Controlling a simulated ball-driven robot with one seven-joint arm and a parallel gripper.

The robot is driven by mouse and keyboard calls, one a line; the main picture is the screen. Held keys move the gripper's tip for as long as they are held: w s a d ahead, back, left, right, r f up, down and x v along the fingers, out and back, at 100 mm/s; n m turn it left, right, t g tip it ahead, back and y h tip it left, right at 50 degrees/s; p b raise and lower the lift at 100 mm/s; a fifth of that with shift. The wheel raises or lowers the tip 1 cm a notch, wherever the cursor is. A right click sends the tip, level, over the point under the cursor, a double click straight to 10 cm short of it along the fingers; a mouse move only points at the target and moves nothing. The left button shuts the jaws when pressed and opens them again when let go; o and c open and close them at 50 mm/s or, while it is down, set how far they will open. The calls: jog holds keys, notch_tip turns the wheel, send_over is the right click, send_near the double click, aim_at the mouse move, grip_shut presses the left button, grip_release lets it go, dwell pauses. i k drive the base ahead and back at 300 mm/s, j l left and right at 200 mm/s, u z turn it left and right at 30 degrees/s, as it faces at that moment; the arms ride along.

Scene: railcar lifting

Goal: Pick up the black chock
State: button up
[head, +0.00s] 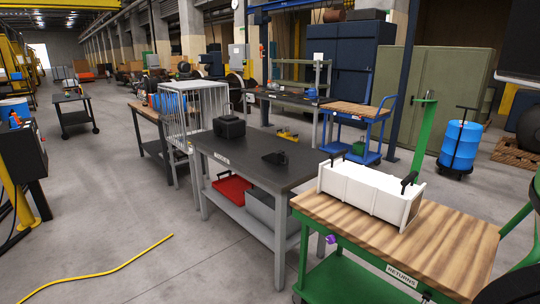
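A small black wedge-like object (275,157), which looks like the black chock, lies on the dark top of a grey workbench (240,156), near its front right part. It is small here and its exact shape is hard to tell. A larger black box with a handle (229,126) stands on the same bench, to its left and farther back. My gripper does not show in this view.
A green cart with a wooden top (450,232), marked RETURNS, stands at front right with a white box (366,190) on it. Yellow parts (287,134) lie at the bench's back. A yellow hose (125,262) crosses the open floor at left.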

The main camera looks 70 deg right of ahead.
aim_at(278, 158)
jog(key=i+l+z, duration=0.15)
jog(key=i+z, duration=0.2)
jog(key=i, duration=0.45)
jog(key=i+z, duration=0.35)
jog(key=i, duration=0.4)
